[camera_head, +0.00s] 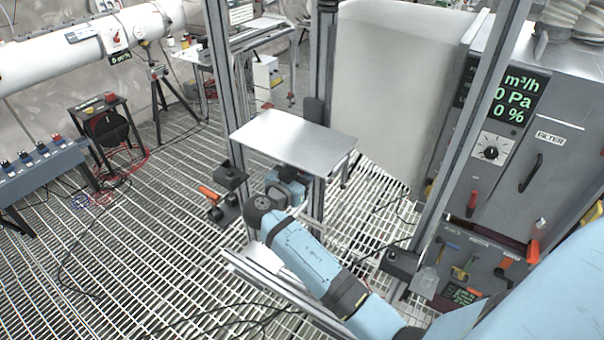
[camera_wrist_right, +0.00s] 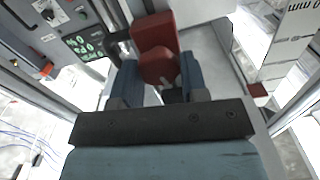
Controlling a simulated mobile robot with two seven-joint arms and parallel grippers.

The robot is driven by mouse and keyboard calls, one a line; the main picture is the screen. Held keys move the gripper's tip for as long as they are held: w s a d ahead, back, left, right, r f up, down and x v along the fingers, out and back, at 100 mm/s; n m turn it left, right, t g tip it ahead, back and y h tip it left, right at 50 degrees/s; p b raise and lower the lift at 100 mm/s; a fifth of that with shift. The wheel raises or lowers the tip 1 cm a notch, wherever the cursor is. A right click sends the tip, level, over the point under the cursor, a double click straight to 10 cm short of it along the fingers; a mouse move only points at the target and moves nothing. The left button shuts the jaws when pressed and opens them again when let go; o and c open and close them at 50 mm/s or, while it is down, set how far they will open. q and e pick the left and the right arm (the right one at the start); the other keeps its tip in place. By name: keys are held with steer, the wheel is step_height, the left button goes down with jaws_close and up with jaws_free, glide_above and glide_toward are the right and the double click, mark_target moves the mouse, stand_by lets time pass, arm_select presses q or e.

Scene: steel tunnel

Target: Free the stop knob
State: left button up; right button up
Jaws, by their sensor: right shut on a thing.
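In the right wrist view a red knob (camera_wrist_right: 158,66) with a rounded face sits between the two blue fingers of my right gripper (camera_wrist_right: 160,80). A larger red block (camera_wrist_right: 152,30) shows just beyond it; I cannot tell whether they are one piece. The gripper is shut on the red knob. In the head view my right arm reaches up from the bottom right, and its wrist is beside the metal frame, at the edge of a flat steel plate (camera_head: 292,138). The fingertips and the knob are hidden there. My left gripper is not in view.
Upright frame posts (camera_head: 322,60) stand close around my right wrist. A black clamp with an orange handle (camera_head: 210,193) is just left of it. A grey filter cabinet (camera_head: 515,130) stands at right, with a tool panel (camera_head: 470,265) below. The grating floor (camera_head: 150,260) at left is mostly open, with loose cables.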

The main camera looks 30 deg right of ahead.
steer(key=shift+w+f+n+p, duration=0.1)
steer(key=shift+n+p, duration=0.35)
steer(key=shift+n, duration=3.85)
steer(key=shift+w+n+p, duration=0.1)
steer(key=shift+n+p, duration=0.35)
steer(key=shift+n, duration=3.85)
steer(key=o, duration=0.9)
steer(key=shift+f, duration=0.1)
steer(key=shift+a, duration=0.1)
